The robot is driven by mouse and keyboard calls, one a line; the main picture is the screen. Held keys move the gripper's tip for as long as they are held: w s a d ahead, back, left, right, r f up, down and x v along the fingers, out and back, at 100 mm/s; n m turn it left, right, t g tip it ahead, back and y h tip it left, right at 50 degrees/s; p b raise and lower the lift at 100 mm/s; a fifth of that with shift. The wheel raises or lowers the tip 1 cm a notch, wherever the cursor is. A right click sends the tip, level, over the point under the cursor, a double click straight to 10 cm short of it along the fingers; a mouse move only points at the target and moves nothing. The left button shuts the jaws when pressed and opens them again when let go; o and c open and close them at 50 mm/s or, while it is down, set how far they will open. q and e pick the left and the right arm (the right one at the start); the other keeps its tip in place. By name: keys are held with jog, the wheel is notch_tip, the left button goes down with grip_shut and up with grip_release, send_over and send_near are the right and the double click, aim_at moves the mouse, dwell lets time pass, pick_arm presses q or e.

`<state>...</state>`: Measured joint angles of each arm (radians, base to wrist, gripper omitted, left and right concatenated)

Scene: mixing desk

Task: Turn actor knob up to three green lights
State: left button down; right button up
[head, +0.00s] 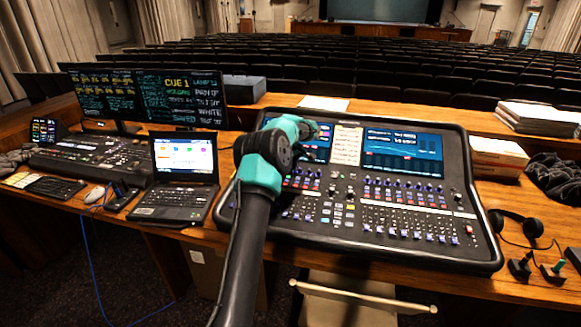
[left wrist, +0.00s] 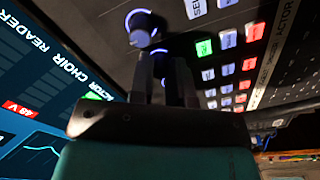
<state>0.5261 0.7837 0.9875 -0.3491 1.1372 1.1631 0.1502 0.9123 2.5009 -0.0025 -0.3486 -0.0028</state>
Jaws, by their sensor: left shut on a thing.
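My left arm reaches over the mixing desk (head: 350,232) in the head view. Its gripper (head: 312,130) is at the desk's upper left, beside the left screen, with its fingertips hard to make out. In the left wrist view my left gripper (left wrist: 162,72) is shut on a small knob, mostly hidden between the dark fingers; a blue-white glow shows at its base. A larger dark knob with a blue ring (left wrist: 141,26) stands just beyond. A green light (left wrist: 204,48) shows right of the fingers, among white and red ones. "ACTOR" is printed on a strip (left wrist: 272,52) and on the screen.
A laptop (head: 183,165), a smaller console (head: 90,155) and two monitors (head: 150,95) stand left of the desk. Headphones (head: 517,222) and stacked papers (head: 540,115) lie to the right. Rows of seats fill the hall behind.

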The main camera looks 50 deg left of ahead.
dwell(0.4)
pick_arm(q)
jog(key=c, duration=1.1)
grip_release()
jog(key=r, duration=1.1)
jog(key=s+d+r, duration=0.1)
jog(key=r, duration=0.5)
jog(key=shift+r, duration=0.2)
